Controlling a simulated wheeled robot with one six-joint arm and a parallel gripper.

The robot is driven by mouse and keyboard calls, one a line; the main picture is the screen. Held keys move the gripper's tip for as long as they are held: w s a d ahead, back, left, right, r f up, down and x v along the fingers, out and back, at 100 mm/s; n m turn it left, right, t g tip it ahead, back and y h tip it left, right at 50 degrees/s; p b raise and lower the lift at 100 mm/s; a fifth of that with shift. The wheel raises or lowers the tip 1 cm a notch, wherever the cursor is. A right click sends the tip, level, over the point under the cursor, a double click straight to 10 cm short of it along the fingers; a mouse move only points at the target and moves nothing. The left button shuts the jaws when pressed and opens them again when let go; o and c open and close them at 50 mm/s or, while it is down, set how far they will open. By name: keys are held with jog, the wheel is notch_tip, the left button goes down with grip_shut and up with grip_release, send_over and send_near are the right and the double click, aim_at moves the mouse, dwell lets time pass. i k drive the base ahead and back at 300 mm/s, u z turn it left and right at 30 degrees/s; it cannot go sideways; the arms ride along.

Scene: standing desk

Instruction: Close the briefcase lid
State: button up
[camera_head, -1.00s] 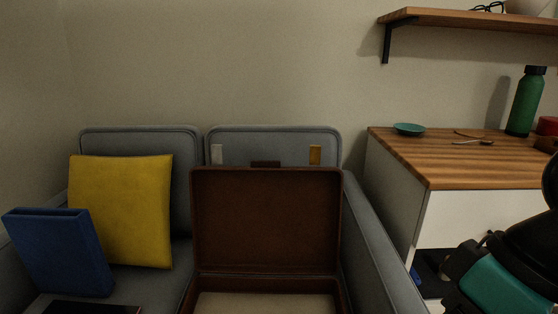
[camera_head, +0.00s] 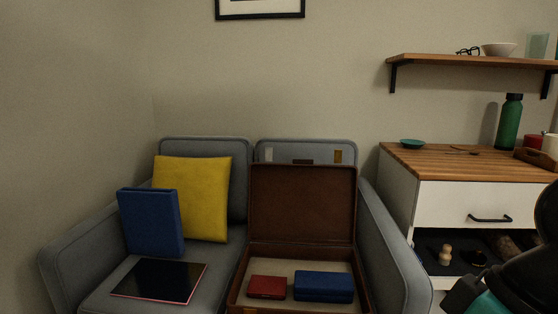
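The brown briefcase stands open on the right seat of a grey sofa. Its lid (camera_head: 302,204) is upright near the sofa back, with the inner side facing me. The briefcase base (camera_head: 361,284) lies flat with a pale lining. A red box (camera_head: 267,287) and a blue case (camera_head: 324,287) lie inside it. Only a dark and teal part of my arm shows at the lower right edge, apart from the briefcase. My gripper's fingers are not in view.
On the sofa (camera_head: 70,262) are a yellow cushion (camera_head: 205,195), a blue box-like object (camera_head: 150,222) and a dark tablet (camera_head: 160,281). The sofa's right arm (camera_head: 395,250) borders the briefcase. A white cabinet (camera_head: 450,202) with a wooden top stands right; a shelf (camera_head: 470,60) hangs above.

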aim_at(302, 201)
jog(key=u, duration=0.3)
jog(key=i, duration=1)
